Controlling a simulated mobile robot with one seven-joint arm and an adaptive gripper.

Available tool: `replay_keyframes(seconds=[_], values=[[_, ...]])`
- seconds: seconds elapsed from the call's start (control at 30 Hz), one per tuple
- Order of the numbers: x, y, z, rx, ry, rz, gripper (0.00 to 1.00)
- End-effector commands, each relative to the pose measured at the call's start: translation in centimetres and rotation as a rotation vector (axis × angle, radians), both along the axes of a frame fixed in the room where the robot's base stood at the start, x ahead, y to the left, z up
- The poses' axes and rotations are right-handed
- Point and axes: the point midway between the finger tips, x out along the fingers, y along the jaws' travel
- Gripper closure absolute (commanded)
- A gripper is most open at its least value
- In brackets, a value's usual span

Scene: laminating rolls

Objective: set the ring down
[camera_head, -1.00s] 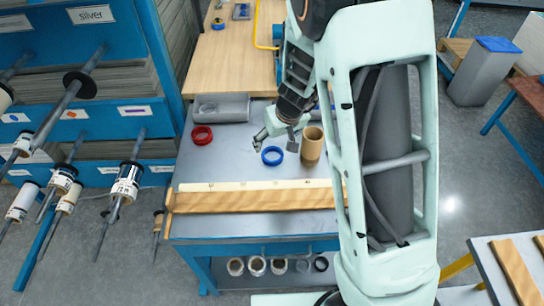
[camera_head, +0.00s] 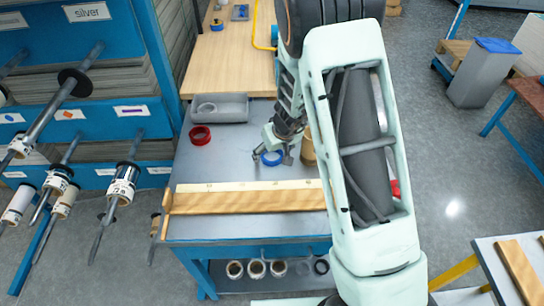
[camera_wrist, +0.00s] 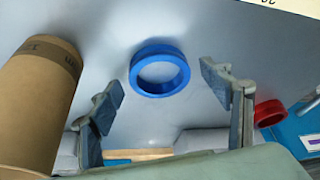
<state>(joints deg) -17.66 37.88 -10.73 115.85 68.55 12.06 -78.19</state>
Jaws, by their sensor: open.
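The blue ring (camera_head: 270,162) lies flat on the grey top of the work table, and it also shows in the wrist view (camera_wrist: 158,49). My gripper (camera_head: 274,156) is low over the table at the ring. In the wrist view, its two fingers (camera_wrist: 163,86) are spread wide, one to each side of the ring, with visible gaps and nothing between them held. A red ring (camera_head: 200,135) lies to the left on the same table and shows at the right edge of the wrist view (camera_wrist: 268,113).
A brown cardboard tube (camera_head: 308,152) stands close to the right of my gripper, partly hidden by my arm. A grey tray (camera_head: 230,108) sits at the back. A wooden strip with a pale scale (camera_head: 250,199) runs along the front. Table between strip and red ring is clear.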

Motion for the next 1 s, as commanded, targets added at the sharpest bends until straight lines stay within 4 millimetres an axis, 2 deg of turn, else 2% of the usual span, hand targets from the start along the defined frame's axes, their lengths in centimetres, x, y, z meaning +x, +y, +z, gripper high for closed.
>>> replay_keyframes(seconds=[0.1,0.5,0.57,0.83,1.0], values=[[0.0,0.0,0.0,0.000,0.000,0.000,0.30],[0.0,0.0,0.1,0.000,0.000,0.000,0.74],[0.0,0.0,0.1,0.000,-0.001,0.000,0.79],[0.0,0.0,0.3,0.000,-0.001,0.000,0.79],[0.1,0.1,1.5,0.001,-0.003,0.001,0.79]])
